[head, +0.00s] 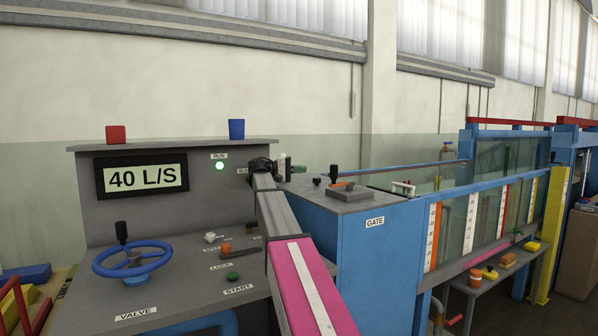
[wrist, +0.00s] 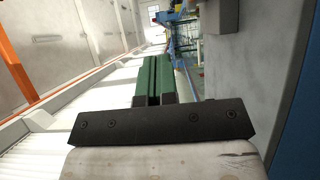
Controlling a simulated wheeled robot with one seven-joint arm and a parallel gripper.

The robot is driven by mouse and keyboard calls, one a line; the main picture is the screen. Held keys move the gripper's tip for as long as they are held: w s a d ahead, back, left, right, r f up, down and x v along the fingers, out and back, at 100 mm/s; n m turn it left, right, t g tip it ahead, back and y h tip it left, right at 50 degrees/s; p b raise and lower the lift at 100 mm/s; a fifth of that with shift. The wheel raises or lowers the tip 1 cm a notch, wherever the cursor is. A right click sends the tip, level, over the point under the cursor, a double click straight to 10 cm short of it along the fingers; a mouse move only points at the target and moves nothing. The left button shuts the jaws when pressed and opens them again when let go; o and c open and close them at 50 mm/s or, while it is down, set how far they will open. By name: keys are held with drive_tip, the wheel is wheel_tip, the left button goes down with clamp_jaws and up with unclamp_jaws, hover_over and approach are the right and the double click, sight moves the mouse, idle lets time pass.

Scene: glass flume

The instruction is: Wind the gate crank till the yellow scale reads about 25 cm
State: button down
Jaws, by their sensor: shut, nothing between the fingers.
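My gripper (head: 285,168) is raised in front of the control panel, left of the blue gate box (head: 375,250) labelled GATE. Its green fingers (wrist: 153,80) are together and empty in the wrist view. A crank with an upright black handle (head: 335,175) sits on top of the gate box, right of my gripper and apart from it in the picture. A yellow post (head: 552,230) stands at the far right by the flume; its markings are too small to read. White scales (head: 470,222) with orange and red strips stand along the glass.
The grey panel holds a blue valve wheel (head: 133,259), a green START button (head: 233,276) and a display (head: 143,178) reading 40 L/S. A low bench (head: 478,283) with small items runs beside the flume.

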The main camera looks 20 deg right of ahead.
drive_tip(key=s+d, duration=0.5)
drive_tip(key=d, duration=0.1)
drive_tip(key=shift+s+d, duration=0.35)
drive_tip(key=shift+d, duration=0.05)
drive_tip(key=shift+s+d+n+t+h, duration=0.25)
drive_tip(key=shift+s+n+t, duration=0.25)
drive_tip(key=shift+s+t, duration=0.4)
drive_tip(key=shift+w, duration=0.15)
